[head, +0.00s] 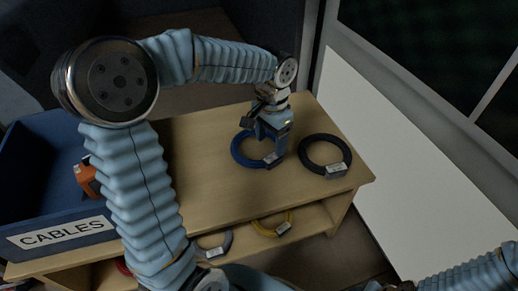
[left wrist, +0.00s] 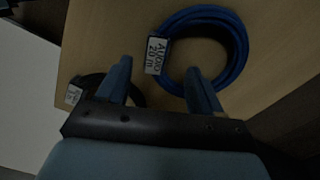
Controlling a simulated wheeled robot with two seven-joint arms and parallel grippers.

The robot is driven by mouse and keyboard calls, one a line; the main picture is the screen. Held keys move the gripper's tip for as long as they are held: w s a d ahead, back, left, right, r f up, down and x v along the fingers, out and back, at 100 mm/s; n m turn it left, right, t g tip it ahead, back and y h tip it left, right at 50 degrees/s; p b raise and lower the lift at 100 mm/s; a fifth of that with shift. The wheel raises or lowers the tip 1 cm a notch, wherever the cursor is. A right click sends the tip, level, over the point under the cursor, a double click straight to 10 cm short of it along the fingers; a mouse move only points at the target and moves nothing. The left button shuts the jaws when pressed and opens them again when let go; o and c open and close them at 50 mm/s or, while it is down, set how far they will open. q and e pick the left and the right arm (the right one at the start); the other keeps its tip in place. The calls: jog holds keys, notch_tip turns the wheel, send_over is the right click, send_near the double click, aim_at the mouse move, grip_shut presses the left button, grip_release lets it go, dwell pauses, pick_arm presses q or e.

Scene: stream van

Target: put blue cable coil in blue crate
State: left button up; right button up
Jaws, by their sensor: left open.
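The blue cable coil (head: 240,155) lies flat on the wooden table, with a pale tag on it. In the left wrist view the coil (left wrist: 238,50) shows its tag reading "AUDIO 20 m". My left gripper (head: 267,140) is over the coil, pointing down, open and empty. In the left wrist view its fingers (left wrist: 158,78) are apart near the coil's tag side; I cannot tell whether they touch it. The blue crate (head: 45,185), labelled CABLES, stands at the left end of the table, partly behind my left arm. My right gripper is not clearly in view.
A black coil (head: 305,143) with a tag lies just right of the blue one. An orange item (head: 87,178) is in the crate. Yellow (head: 262,229) and grey (head: 222,249) coils lie on the lower shelf. The table middle is clear.

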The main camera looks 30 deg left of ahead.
aim_at(273, 156)
pick_arm(q)
jog(key=f, duration=0.3)
jog(key=f+b, duration=0.1)
jog(key=f, duration=0.1)
jog(key=shift+w+d+f, duration=0.25)
jog(key=shift+d+f, duration=0.05)
grip_shut()
